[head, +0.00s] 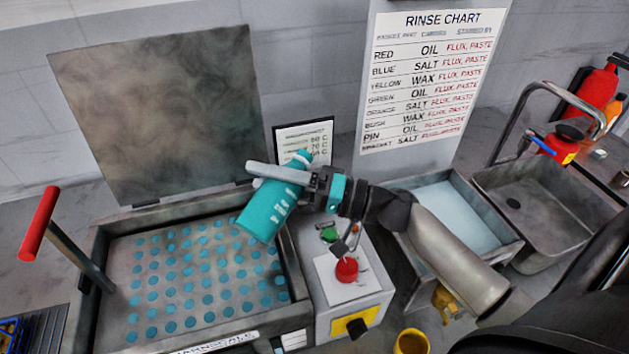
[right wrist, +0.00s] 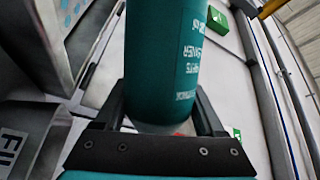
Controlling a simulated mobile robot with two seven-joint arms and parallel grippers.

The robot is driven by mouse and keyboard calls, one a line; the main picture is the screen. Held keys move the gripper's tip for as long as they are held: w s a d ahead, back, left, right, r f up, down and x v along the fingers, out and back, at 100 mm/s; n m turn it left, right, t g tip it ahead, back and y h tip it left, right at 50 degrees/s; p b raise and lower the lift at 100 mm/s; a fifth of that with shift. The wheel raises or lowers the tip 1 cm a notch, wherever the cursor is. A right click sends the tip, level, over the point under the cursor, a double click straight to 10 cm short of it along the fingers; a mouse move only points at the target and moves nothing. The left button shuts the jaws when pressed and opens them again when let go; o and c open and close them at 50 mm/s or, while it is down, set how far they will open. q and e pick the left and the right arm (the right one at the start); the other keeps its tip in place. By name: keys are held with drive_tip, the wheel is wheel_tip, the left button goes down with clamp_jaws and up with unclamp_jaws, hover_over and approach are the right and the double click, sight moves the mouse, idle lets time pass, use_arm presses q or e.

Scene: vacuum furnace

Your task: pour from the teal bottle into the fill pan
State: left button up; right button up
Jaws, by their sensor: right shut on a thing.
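The teal bottle (head: 268,205) is tilted in the head view, its lower end toward the lower left, above the right edge of a tank with a perforated plate. My right gripper (head: 280,178) is shut around it. In the right wrist view the bottle (right wrist: 162,65) stands between the two fingers and runs out of the top of the picture. A grey wall with letters beginning "FI" (right wrist: 14,145) shows at the left of the wrist view; the pan's inside is not clear there. My left gripper is not in view.
The perforated tank (head: 98,262) has a raised lid (head: 160,110) and a red-handled lever (head: 38,222). A control box with a red button (head: 346,269) stands right of it. Further right are a basin of pale liquid (head: 455,215) and a sink (head: 530,240).

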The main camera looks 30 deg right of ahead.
drive_tip(key=shift+w+d+m+b, duration=0.15)
drive_tip(key=shift+d+m+b, duration=0.1)
drive_tip(key=shift+m+b, duration=0.15)
drive_tip(key=shift+a, duration=0.15)
drive_tip(key=shift+s+a, duration=0.15)
drive_tip(key=shift+s, duration=0.05)
drive_tip(key=shift+s+a+f+m+t+b, duration=0.1)
drive_tip(key=shift+s+a+m+t+b, duration=0.05)
drive_tip(key=shift+a+m+t+b, duration=0.2)
idle(0.9)
drive_tip(key=shift+d+f+m, duration=0.1)
drive_tip(key=shift+d+m, duration=0.05)
drive_tip(key=shift+m, duration=0.3)
idle(1.9)
